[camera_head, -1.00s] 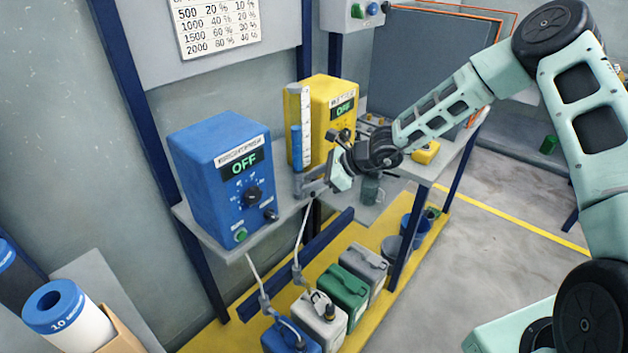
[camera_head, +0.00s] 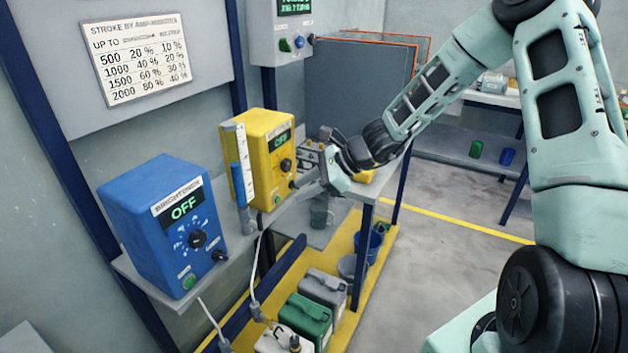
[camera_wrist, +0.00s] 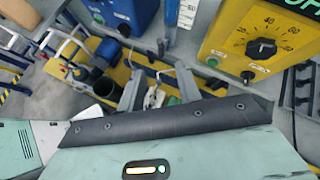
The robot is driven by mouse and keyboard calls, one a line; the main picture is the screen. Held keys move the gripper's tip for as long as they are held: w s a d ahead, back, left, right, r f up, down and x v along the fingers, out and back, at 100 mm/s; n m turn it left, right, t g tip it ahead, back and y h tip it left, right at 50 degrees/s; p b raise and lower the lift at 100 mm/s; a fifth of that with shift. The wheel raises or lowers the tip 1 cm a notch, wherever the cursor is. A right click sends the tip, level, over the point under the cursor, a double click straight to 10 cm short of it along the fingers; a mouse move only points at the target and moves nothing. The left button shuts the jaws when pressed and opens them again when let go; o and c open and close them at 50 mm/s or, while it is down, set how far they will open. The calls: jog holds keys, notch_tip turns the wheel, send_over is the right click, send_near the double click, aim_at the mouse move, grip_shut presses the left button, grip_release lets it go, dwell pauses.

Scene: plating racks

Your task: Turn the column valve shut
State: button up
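The clear column (camera_head: 241,172) with its white scale and blue liquid stands upright between the blue and yellow pump boxes. Its foot (camera_head: 248,222) is on the shelf; the valve is too small to make out clearly. The column also shows at the top of the wrist view (camera_wrist: 171,22). My gripper (camera_head: 300,190) is to the right of the column's foot, apart from it. In the wrist view my gripper (camera_wrist: 158,88) has its two fingers spread, with no held object visible between them.
The blue box (camera_head: 165,225) and yellow box (camera_head: 258,160), both reading OFF, flank the column. White hoses hang from the shelf's front. Green and grey jugs (camera_head: 305,315) stand below on a yellow platform (camera_head: 345,310). Open floor (camera_head: 440,255) lies to the right.

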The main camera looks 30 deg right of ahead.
jog(key=shift+v, duration=1.3)
jog(key=s+a+r+n+g+h, duration=0.25)
jog(key=s+a+n+g, duration=0.35)
jog(key=s+a+n, duration=0.75)
jog(key=s+a+r+n+h, duration=0.1)
jog(key=s+r+n+h, duration=0.1)
jog(key=s+n, duration=0.6)
jog(key=s+a+r+n+h, duration=0.1)
jog(key=s+n+h, duration=0.3)
jog(key=s+n, duration=0.4)
jog(key=shift+s+r+t, duration=0.3)
jog(key=shift+s+r, duration=0.45)
jog(key=shift+s, duration=0.35)
jog(key=shift+a, duration=0.1)
